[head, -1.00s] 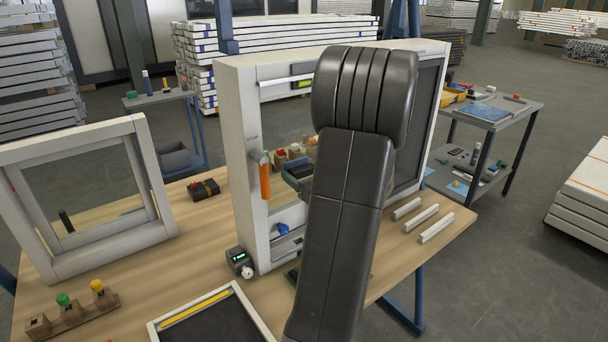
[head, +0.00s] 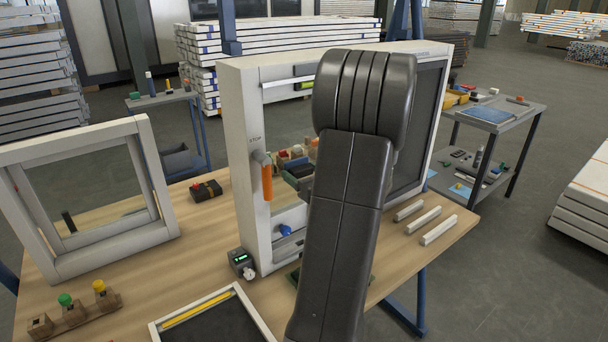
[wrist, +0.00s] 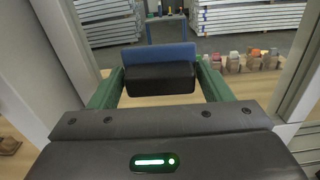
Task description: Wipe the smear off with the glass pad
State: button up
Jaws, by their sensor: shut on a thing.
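My gripper (wrist: 159,82) shows in the wrist view, with its two green fingers shut on the glass pad, one at each side. The pad has a black body and a blue face (wrist: 160,53) on its far side. Whether the pad touches the glass cannot be told. In the head view my dark arm hides the gripper and pad, in front of the white window frame (head: 238,150) standing on the bench. I cannot make out the smear in either view. An orange handle (head: 267,178) sits on the frame's left upright.
A second white frame (head: 90,255) stands at the left of the wooden bench (head: 190,225). A block with coloured knobs (head: 72,316), a dark-screened frame (head: 215,318) and a small device (head: 242,263) lie nearer. White strips (head: 438,230) lie right. Carts stand behind.

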jog(key=shift+w+a, duration=0.25)
jog(key=shift+w, duration=0.05)
jog(key=w+d, duration=0.4)
jog(key=d, duration=0.2)
jog(key=shift+w+d+p, duration=0.25)
jog(key=shift+w+p, duration=0.05)
jog(key=shift+w, duration=0.05)
dwell(0.6)
jog(key=shift+a, duration=0.1)
jog(key=shift+s+a+b, duration=0.45)
jog(key=shift+s+a, duration=0.35)
jog(key=shift+a, duration=0.25)
jog(key=shift+s+a+b, duration=0.4)
jog(key=shift+s+a, duration=0.35)
jog(key=shift+a, duration=0.35)
jog(key=shift+s+a+b, duration=0.45)
jog(key=shift+s+a, duration=0.35)
jog(key=shift+a, duration=0.25)
